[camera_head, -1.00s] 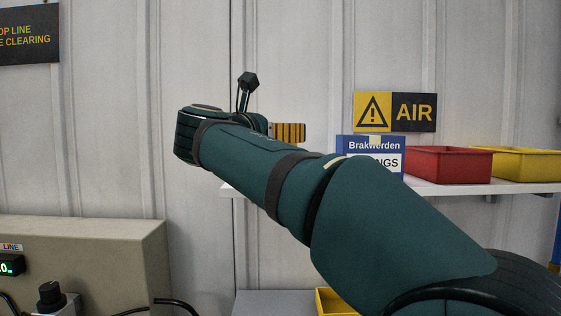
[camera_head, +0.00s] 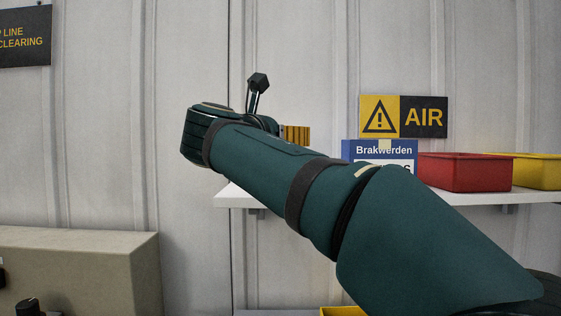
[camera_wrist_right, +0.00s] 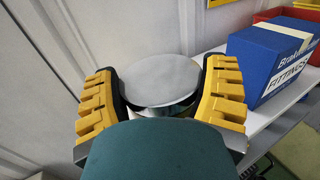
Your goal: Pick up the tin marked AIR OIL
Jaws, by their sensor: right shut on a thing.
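My right gripper (camera_wrist_right: 161,82) is shut on a round tin (camera_wrist_right: 158,72) with a flat grey metal lid, its yellow fingers on both sides of it. The tin's marking is out of sight, and only a thin strip of its side shows under the lid. In the head view my right arm hides the tin, and only one yellow finger of the gripper (camera_head: 297,134) shows past the wrist, near the shelf's left end. I cannot tell whether the tin touches the shelf. My left gripper is not in view.
A white shelf (camera_head: 235,198) holds a blue Brakwerden fittings box (camera_head: 352,150), a red bin (camera_head: 465,172) and a yellow bin (camera_head: 535,170). The box also shows in the right wrist view (camera_wrist_right: 262,62), right of the gripper. An AIR sign (camera_head: 403,117) hangs above. A beige machine (camera_head: 100,270) stands lower left.

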